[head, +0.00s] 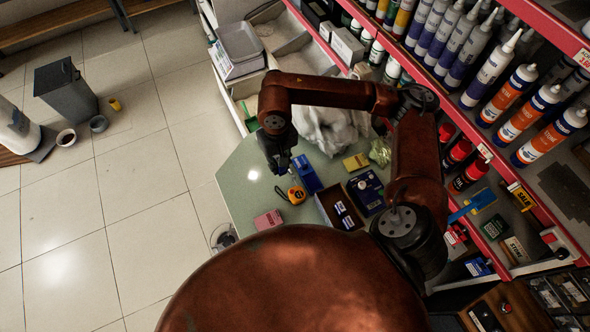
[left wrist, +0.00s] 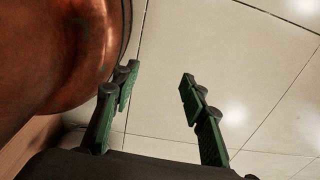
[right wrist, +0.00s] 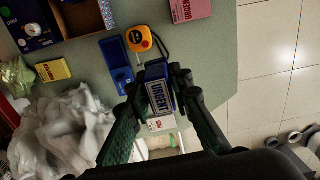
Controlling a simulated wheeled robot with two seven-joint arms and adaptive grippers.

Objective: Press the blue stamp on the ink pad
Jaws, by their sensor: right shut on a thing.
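My right gripper (head: 281,168) reaches down over the left part of the green table in the head view. In the right wrist view its fingers (right wrist: 157,88) are shut on the blue stamp (right wrist: 158,96), a blue block with a pale lettered label. The open blue ink pad (right wrist: 117,62) lies on the table just left of the held stamp in that view; it also shows in the head view (head: 307,175), right of the gripper. Whether the stamp touches the table is hidden. My left gripper (left wrist: 158,82) is open and empty above the floor tiles.
Near the pad are an orange tape measure (head: 296,195), a pink box (head: 268,219), an open brown box (head: 324,205) with small items, a dark blue box (head: 367,190) and a yellow pad (head: 355,162). White plastic bags (head: 325,130) lie behind. Shelves of cartridges (head: 492,75) stand right.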

